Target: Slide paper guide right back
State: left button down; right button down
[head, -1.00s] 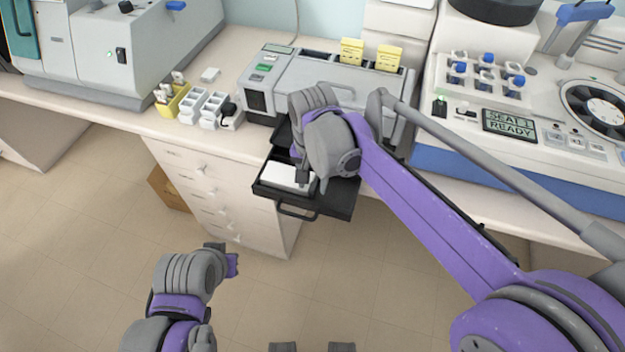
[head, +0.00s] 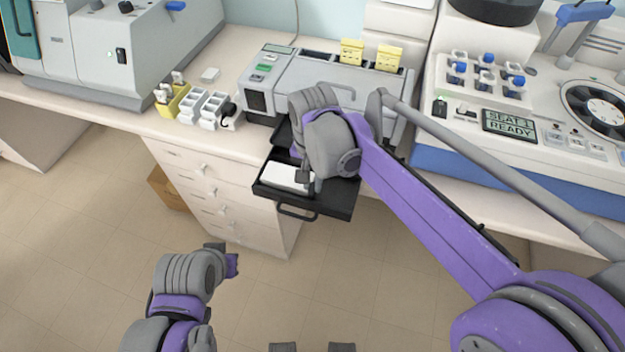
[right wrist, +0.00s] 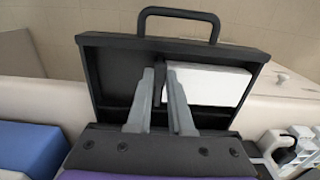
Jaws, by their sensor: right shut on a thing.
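A black paper tray (head: 335,204) is pulled out from the front of the grey printer (head: 325,85). It shows from above in the right wrist view (right wrist: 115,80). A white paper stack (head: 287,177) lies in one side of it. The paper guide (right wrist: 158,92) is a thin dark upright piece beside the stack's edge, mostly hidden by my fingers. My right gripper (right wrist: 161,76) reaches down into the tray and is shut on the guide, close to the paper. My left gripper (head: 232,264) hangs low over the floor, away from the tray; its fingers are not clear.
The tray's handle (head: 297,213) sticks out past the counter edge over the drawer cabinet (head: 215,195). Small white racks (head: 205,107) and a yellow holder (head: 172,100) stand left of the printer. A large stainer (head: 525,115) stands right. Floor in front is clear.

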jog(key=shift+d, duration=0.1)
dwell(0.7)
jog(key=d, duration=0.2)
jog(key=s+d, duration=0.1)
jog(key=d, duration=0.1)
jog(key=shift+s+d, duration=0.15)
jog(key=shift+s, duration=0.05)
jog(key=c, duration=0.8)
grip_release()
jog(key=shift+r, duration=0.1)
notch_tip(320, 180, up, 11)
jog(key=shift+p, duration=0.35)
jog(key=shift+f, duration=0.2)
